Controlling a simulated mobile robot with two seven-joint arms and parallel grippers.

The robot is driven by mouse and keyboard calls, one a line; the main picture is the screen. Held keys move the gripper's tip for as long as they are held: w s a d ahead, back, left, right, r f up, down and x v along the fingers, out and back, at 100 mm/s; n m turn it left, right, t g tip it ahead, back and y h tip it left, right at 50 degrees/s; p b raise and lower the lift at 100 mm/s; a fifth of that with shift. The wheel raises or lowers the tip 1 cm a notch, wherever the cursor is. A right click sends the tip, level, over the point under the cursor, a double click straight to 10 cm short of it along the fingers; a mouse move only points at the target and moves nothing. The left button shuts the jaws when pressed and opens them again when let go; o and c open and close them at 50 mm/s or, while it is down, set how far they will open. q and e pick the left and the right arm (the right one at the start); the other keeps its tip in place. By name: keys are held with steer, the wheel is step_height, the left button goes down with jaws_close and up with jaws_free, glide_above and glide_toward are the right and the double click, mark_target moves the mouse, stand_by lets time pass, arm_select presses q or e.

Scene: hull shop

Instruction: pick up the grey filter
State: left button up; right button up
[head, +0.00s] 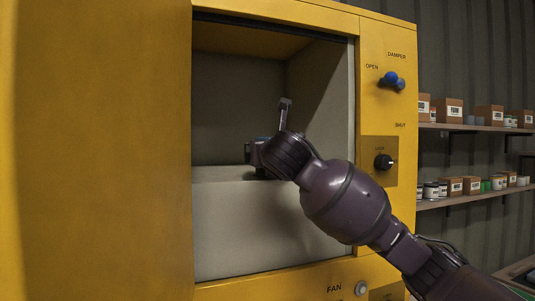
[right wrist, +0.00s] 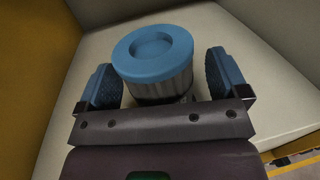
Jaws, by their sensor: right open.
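The filter (right wrist: 153,55) stands upright in the right wrist view, a short cylinder with a blue ring-shaped cap and a ribbed grey metal side. My right gripper (right wrist: 160,75) is open, with one blue-padded finger on each side of the filter. A gap shows between each pad and the filter, and it is not gripped. In the head view my right gripper (head: 262,150) is inside the yellow cabinet's opening, above a pale ledge. The filter cannot be made out clearly there behind the gripper and wrist. My left gripper is not in view.
The yellow cabinet (head: 100,150) has a pale inner ledge (head: 230,185) and walls around the opening. A blue damper knob (head: 391,79) and a black knob (head: 383,161) stick out on its right panel. Shelves (head: 465,127) with boxes and cans stand at the right.

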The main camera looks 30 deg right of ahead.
steer(key=c, duration=1)
steer(key=shift+c, duration=0.2)
steer(key=shift+r, duration=0.15)
